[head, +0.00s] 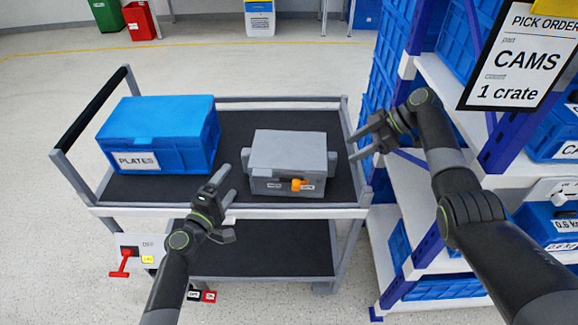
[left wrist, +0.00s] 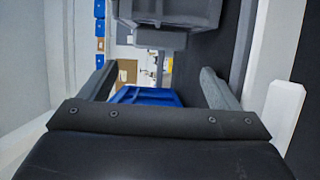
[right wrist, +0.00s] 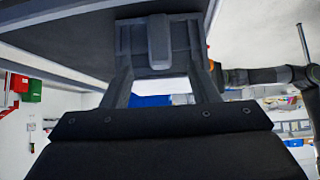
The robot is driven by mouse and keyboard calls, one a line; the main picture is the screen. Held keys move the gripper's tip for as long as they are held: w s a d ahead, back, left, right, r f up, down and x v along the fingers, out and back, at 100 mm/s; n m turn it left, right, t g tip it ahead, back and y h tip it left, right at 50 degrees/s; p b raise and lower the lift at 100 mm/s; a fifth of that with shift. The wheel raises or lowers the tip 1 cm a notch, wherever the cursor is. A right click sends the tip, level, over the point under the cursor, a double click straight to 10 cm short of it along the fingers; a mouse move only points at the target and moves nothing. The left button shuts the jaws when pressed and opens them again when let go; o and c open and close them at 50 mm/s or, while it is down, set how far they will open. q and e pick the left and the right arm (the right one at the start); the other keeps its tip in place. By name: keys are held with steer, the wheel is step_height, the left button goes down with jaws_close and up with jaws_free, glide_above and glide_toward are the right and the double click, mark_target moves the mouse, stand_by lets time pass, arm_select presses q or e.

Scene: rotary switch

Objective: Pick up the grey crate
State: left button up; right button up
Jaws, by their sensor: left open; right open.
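The grey crate (head: 288,158) sits closed on the black top deck of the cart, right of centre in the head view. It has a small orange part and labels on its front and a grey handle on each side. My left gripper (head: 228,205) is open and empty, apart from the crate at its front left. My right gripper (head: 355,143) is open and empty, a little to the right of the crate. The crate's side also shows ahead of the fingers in the left wrist view (left wrist: 175,12) and the right wrist view (right wrist: 180,38).
A blue crate labelled PLATES (head: 158,130) stands on the cart (head: 230,125), left of the grey crate, with a bare strip of deck between. A shelf rack (head: 405,180) with blue crates stands close on the right. A sign (head: 520,55) reads CAMS, 1 crate.

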mark_target(244, 161)
arm_select(q)
steer(key=x, duration=1)
steer(key=shift+d, duration=0.1)
arm_select(e)
steer(key=x, duration=0.7)
arm_select(q)
steer(key=c, duration=1)
arm_select(e)
steer(key=c, duration=1.1)
jaws_close()
